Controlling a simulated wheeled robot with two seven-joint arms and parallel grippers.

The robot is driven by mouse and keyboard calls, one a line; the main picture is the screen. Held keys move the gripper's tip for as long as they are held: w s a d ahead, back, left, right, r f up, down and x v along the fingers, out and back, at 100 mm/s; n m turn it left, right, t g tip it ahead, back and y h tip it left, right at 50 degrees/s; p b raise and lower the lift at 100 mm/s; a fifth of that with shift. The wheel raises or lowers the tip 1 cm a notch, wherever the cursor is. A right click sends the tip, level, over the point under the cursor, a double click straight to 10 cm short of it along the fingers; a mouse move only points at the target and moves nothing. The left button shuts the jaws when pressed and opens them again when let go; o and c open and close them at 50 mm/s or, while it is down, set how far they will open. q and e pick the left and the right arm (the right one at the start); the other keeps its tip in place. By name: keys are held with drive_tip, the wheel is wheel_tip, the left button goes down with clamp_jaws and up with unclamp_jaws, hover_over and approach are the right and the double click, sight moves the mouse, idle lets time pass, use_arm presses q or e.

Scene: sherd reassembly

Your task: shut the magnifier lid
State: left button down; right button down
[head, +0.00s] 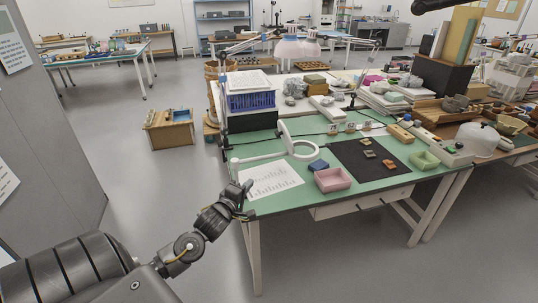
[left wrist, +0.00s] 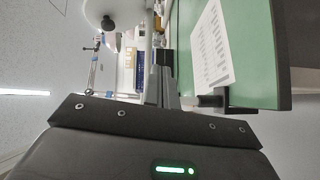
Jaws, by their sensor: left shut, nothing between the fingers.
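The white bench magnifier (head: 285,139) stands on the left part of the green table. Its arm runs from the table's left edge to a round head. A pale, rounded part stands up steeply at the head's left side and looks like the raised lid; the exact lid angle is hard to tell. In the left wrist view a white rounded part with a dark knob (left wrist: 107,22) shows at the top left, probably of the magnifier. My left gripper (head: 247,185) is shut and empty by the table's left edge, beside the printed sheet and apart from the magnifier head. My right gripper is not in view.
The printed sheet (head: 271,180) lies near the left edge. A blue crate (head: 251,101) stands behind.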

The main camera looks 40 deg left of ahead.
use_arm(q)
drive_tip(key=w+a+r+n+t, duration=0.2)
drive_tip(key=a+r+n+t, duration=0.1)
drive_tip(key=r, duration=0.4)
drive_tip(key=d+p+x, duration=0.2)
drive_tip(key=p+x, duration=0.1)
drive_tip(key=x, duration=1)
drive_tip(key=shift+w+d, duration=0.2)
drive_tip(key=shift+r, duration=0.2)
